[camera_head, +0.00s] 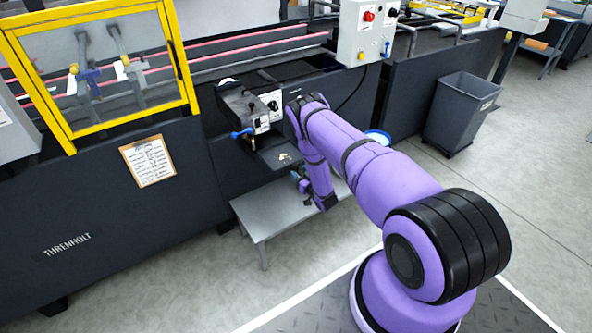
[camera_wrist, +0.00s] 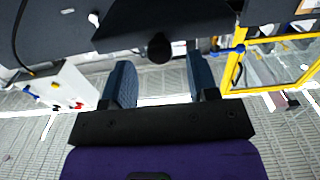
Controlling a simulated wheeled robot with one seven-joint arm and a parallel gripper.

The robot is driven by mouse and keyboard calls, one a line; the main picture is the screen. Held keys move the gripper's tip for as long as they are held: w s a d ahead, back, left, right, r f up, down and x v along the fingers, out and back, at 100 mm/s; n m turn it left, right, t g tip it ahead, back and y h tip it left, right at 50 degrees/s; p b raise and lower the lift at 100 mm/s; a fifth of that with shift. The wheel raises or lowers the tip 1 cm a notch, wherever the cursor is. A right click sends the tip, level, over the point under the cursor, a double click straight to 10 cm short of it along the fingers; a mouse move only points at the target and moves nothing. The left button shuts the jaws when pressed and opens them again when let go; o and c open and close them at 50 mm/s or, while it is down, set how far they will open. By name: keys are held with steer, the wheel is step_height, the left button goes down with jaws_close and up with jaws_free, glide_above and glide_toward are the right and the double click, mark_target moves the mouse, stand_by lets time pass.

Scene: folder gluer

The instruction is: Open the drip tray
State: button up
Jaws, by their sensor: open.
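The drip tray (camera_head: 281,158) appears to be the dark, shallow piece with pale spots low on the front of the glue unit. In the wrist view, a dark body (camera_wrist: 150,18), probably the tray or its unit, spans the top. A round black knob (camera_wrist: 159,48) sticks out from it towards my gripper. My gripper (camera_wrist: 160,64) is open, with one blue-grey finger on each side of the knob's line. The knob shows at the gap between the fingertips; I cannot tell whether they touch it. In the head view my gripper (camera_head: 298,179) is small, below the tray's front, partly hidden by my arm.
The glue unit (camera_head: 243,106) has a blue-handled lever (camera_head: 242,133) at its left. A low grey bench (camera_head: 270,212) stands beneath my gripper. A control box (camera_head: 364,32), a yellow-framed guard (camera_head: 98,62) and a grey bin (camera_head: 461,112) are nearby.

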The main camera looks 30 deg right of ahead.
steer(key=s, duration=0.7)
steer(key=shift+d, duration=0.15)
